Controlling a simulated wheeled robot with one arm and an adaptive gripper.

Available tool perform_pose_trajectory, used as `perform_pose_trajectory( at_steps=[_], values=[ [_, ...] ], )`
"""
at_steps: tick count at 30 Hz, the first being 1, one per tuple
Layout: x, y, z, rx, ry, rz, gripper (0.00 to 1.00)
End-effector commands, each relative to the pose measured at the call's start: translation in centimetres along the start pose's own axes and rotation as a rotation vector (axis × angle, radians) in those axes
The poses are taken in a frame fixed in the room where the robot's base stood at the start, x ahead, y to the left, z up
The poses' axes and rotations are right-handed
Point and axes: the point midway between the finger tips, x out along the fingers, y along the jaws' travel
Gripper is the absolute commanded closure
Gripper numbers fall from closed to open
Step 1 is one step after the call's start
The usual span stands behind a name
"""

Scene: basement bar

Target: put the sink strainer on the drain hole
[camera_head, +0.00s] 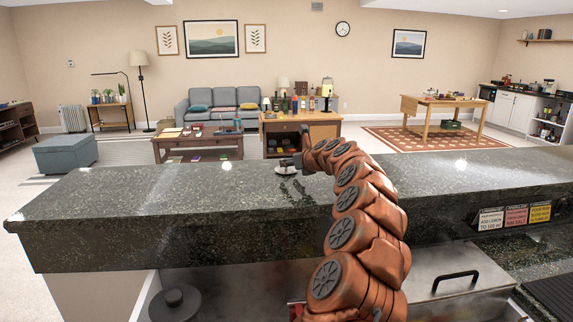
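My arm reaches up from the bottom of the head view over the dark stone counter. My gripper (289,163) is at the counter's far part, small and dark. A small pale round thing (285,170) lies on the counter right under the fingertips. It may be the sink strainer, but it is too small to be sure. I cannot tell whether the fingers touch it or are shut on it. No drain hole can be made out; my arm hides part of the steel area (235,289) below the counter.
The raised stone counter (130,196) is mostly clear on both sides of my arm. Below it are a round dark-knobbed lid (175,302) and a steel lid with a black handle (455,282). Several small signs (516,215) are on the counter's front at right.

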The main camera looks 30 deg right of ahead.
Motion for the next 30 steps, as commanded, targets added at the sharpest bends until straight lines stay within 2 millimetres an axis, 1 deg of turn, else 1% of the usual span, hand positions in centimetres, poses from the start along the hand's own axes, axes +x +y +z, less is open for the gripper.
perform_pose_trajectory(
  at_steps=[1, 5, 18, 24, 30],
  values=[
    [-0.7, -0.2, 0.1, 0.001, -0.004, -0.002, 0.56],
    [-1.9, -0.1, 0.0, 0.002, 0.000, 0.001, 0.56],
    [-7.1, -0.1, 0.1, 0.000, -0.003, 0.000, 0.56],
    [-8.3, -0.1, 0.0, -0.001, -0.001, -0.001, 0.56],
    [-8.6, -0.1, 0.0, -0.001, -0.001, -0.002, 0.56]
  ],
)
